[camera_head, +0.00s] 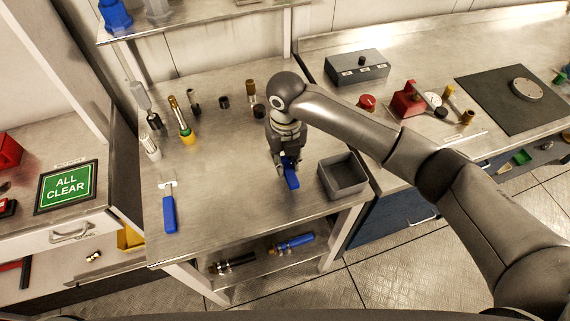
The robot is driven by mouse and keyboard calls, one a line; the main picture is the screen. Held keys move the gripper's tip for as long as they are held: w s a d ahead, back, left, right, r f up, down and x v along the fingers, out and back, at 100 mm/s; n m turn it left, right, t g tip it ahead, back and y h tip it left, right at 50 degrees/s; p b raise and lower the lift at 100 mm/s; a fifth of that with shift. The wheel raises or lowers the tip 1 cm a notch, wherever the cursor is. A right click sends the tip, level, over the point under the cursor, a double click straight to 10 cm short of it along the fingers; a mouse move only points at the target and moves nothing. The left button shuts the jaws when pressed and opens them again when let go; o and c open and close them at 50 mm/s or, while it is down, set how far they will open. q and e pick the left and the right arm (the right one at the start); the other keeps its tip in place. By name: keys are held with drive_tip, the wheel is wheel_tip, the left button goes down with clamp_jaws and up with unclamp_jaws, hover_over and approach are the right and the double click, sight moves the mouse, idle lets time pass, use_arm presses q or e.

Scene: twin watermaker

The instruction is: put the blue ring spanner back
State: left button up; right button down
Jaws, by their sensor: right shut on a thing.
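My right gripper (287,168) points down over the middle workbench and is shut on a blue thing, which looks like the blue ring spanner (292,181). Its blue end sticks out below the fingers towards the front; the rest is hidden by the gripper. I cannot tell whether it touches the bench top. Another blue-handled tool (169,212) with a pale metal head lies flat at the left of the bench. My left gripper is not in view.
An open grey bin (344,177) stands just right of my right gripper. Several small fittings and bottles stand at the back left of the workbench (225,215). Its front middle is clear. A green "ALL CLEAR" sign (66,187) lies on the left counter. A lower shelf holds cylindrical parts (291,243).

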sight(285, 162)
drive_tip(key=shift+w+a+f, duration=0.15)
drive_tip(key=shift+f, duration=0.2)
wheel_tip(285, 162, down, 2)
drive_tip(key=shift+f+p, duration=0.2)
drive_tip(key=shift+p, duration=0.1)
drive_tip(key=shift+f, duration=0.15)
drive_tip(key=shift+f, duration=0.2)
drive_tip(key=c, duration=1.3)
unclamp_jaws()
drive_tip(key=shift+o, duration=0.2)
